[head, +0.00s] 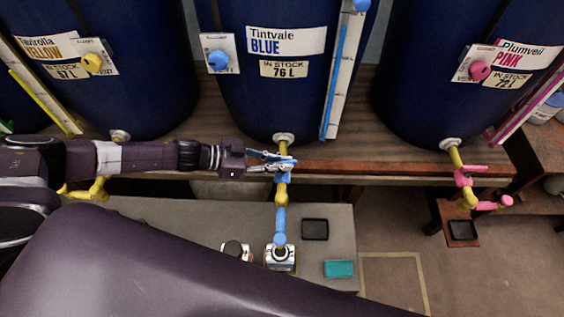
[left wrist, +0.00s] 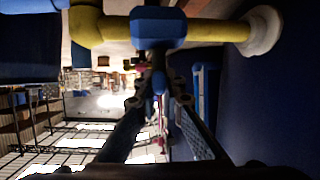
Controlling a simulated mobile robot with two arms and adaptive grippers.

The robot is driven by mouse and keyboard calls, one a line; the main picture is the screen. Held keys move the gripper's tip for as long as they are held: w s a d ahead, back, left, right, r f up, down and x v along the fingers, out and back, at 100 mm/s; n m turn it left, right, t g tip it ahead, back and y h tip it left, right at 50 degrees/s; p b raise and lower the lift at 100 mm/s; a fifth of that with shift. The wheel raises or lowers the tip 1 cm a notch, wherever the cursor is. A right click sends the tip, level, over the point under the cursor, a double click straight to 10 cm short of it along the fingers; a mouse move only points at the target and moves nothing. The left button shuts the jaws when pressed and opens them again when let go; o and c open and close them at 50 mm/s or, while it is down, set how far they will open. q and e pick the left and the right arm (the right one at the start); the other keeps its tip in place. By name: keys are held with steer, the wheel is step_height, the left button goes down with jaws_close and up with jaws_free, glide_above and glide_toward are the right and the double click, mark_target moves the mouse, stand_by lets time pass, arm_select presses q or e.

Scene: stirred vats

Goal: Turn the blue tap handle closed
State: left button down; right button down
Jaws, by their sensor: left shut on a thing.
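The blue tap comes out of the blue vat (head: 265,100) on a yellow pipe (head: 283,147). Its blue handle (head: 283,177) shows just below my left gripper (head: 277,162), and in the left wrist view its blue body (left wrist: 158,27) sits on the yellow pipe. In the left wrist view, a narrow blue part of the handle (left wrist: 158,82) lies between the fingers of my left gripper (left wrist: 159,99), which is shut on it. My right gripper is not in view.
A yellow tap (head: 90,190) is at left, behind my left arm. A pink tap (head: 465,178) is at right. A wooden shelf (head: 370,160) carries the vats. On the grey surface (head: 340,225) below lie a black square (head: 315,229) and a teal block (head: 338,268).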

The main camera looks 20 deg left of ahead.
arm_select(q)
steer(key=shift+w+m+g+h, duration=0.1)
steer(key=shift+m+g+h, duration=0.3)
steer(key=shift+m+g, duration=0.6)
steer(key=shift+g, duration=0.3)
steer(key=c, duration=2)
jaws_free()
steer(key=shift+c, duration=0.2)
steer(key=v, duration=1.2)
steer(key=shift+f, duration=0.15)
